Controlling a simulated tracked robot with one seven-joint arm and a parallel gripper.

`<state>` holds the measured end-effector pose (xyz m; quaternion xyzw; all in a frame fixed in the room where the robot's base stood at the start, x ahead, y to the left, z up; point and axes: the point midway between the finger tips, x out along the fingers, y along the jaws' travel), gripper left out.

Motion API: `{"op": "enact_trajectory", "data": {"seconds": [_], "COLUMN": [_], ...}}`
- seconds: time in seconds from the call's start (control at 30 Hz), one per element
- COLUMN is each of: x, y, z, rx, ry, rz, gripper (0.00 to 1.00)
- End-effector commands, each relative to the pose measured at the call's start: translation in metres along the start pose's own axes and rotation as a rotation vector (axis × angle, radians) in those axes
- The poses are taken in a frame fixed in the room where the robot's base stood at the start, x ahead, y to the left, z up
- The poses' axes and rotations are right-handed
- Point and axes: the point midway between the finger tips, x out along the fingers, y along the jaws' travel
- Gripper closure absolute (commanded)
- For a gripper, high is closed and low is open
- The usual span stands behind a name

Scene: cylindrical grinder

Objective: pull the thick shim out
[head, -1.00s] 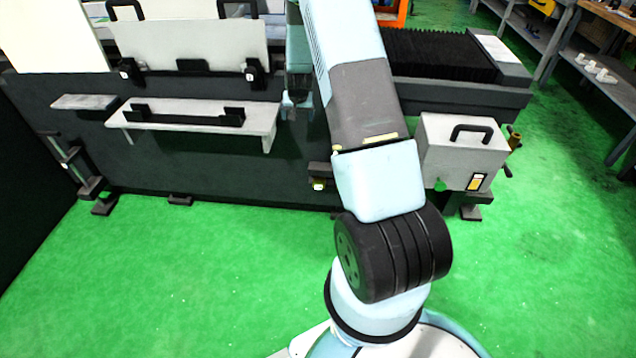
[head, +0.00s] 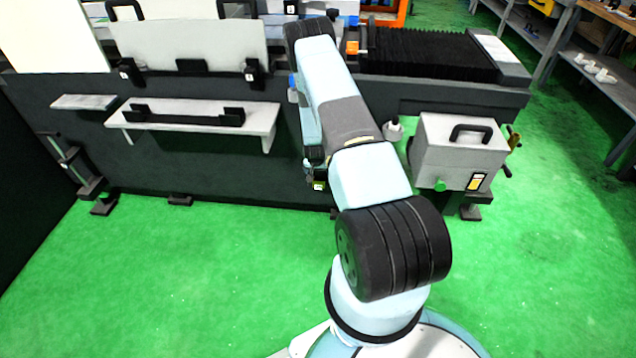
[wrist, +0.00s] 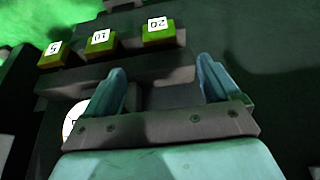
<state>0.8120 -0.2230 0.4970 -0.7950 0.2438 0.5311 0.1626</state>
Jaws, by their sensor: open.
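The thick shim appears to be the yellow-green block labelled 20 (wrist: 160,33), at the right of a row in the wrist view; its label is upside down. The block labelled 10 (wrist: 101,43) and the block labelled 5 (wrist: 54,54) are to its left. All sit in a dark rack (wrist: 110,72). My gripper (wrist: 160,84) is open with nothing between its fingers. Its fingertips are apart from the blocks, and the 20 block is ahead of the gap between them. In the head view, a small yellow-green end (head: 318,187) shows low on the machine's front, partly hidden by my arm.
The dark grinder body (head: 200,165) runs across the head view. A light shelf (head: 200,118) juts out on its left. A grey box with a black handle (head: 459,150) stands right of my arm. The green floor (head: 190,270) in front is clear.

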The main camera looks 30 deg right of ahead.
Motion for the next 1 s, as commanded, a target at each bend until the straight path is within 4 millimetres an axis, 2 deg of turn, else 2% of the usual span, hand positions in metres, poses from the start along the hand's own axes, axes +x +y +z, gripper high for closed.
{"op": "enact_trajectory", "data": {"seconds": [0.7,1.0], "x": [0.102,0.126], "y": [-0.001,-0.001], "z": [0.001,0.000], "rx": [-0.001,-0.001], "ry": [0.000,0.000], "rz": [0.000,0.000], "gripper": [0.11,0.11]}}
